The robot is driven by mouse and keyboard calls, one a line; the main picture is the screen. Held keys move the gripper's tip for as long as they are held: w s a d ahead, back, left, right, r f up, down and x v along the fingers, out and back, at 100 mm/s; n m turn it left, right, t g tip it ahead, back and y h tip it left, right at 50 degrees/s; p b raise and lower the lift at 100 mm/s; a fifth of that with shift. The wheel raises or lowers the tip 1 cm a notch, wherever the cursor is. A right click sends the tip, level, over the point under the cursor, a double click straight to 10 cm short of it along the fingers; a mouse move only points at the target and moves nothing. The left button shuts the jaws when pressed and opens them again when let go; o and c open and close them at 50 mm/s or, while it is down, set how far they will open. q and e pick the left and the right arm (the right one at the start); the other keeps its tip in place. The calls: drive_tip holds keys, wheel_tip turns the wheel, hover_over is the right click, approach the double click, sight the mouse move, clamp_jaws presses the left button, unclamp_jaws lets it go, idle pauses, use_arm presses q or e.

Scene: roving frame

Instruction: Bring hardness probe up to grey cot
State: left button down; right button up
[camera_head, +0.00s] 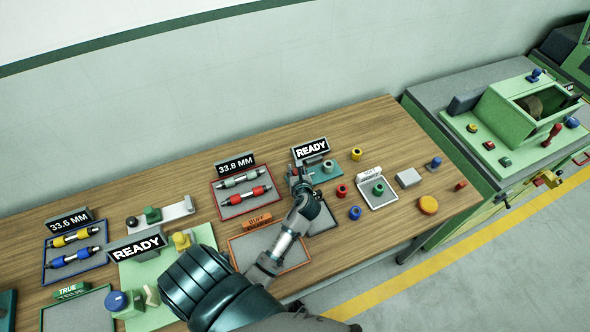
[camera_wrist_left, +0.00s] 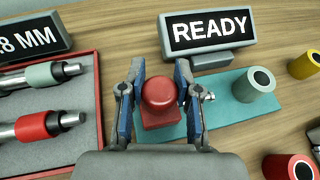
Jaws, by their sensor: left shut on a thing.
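My left gripper (camera_wrist_left: 158,98) has its two fingers closed on either side of a red round knob on a red block, which looks like the hardness probe (camera_wrist_left: 160,92). The block sits on a teal plate (camera_wrist_left: 228,108). The grey cot (camera_wrist_left: 253,84), a short grey-green ring with a dark bore, is on the same plate to the right of the probe, with a gap between them. In the head view my left gripper (camera_head: 300,181) covers the probe, and the grey cot (camera_head: 328,166) shows just right of it. My right gripper is out of view.
A READY sign (camera_head: 311,149) stands behind the plate. A red-rimmed tray (camera_head: 223,207) with two rollers lies to the left. Loose red (camera_head: 342,190), blue (camera_head: 355,212) and yellow (camera_head: 356,153) rings lie to the right. An orange-rimmed tray (camera_head: 236,258) lies in front.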

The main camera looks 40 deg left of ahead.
use_arm(q)
drive_tip(key=w+d+p, duration=0.1)
drive_tip(key=w+d, duration=0.1)
drive_tip(key=w, duration=0.1)
drive_tip(key=shift+w+d+r+p, duration=0.1)
drive_tip(key=shift+w+p, duration=0.15)
drive_tip(key=shift+p, duration=0.15)
drive_tip(key=shift+w+d, duration=0.1)
drive_tip(key=shift+w, duration=0.05)
drive_tip(key=shift+d, duration=0.15)
drive_tip(key=c, duration=0.8)
unclamp_jaws()
drive_tip(key=shift+d+r, duration=0.15)
drive_tip(key=shift+d, duration=0.15)
drive_tip(key=shift+s+d, duration=0.1)
drive_tip(key=shift+s, duration=0.1)
drive_tip(key=shift+v, duration=5.75)
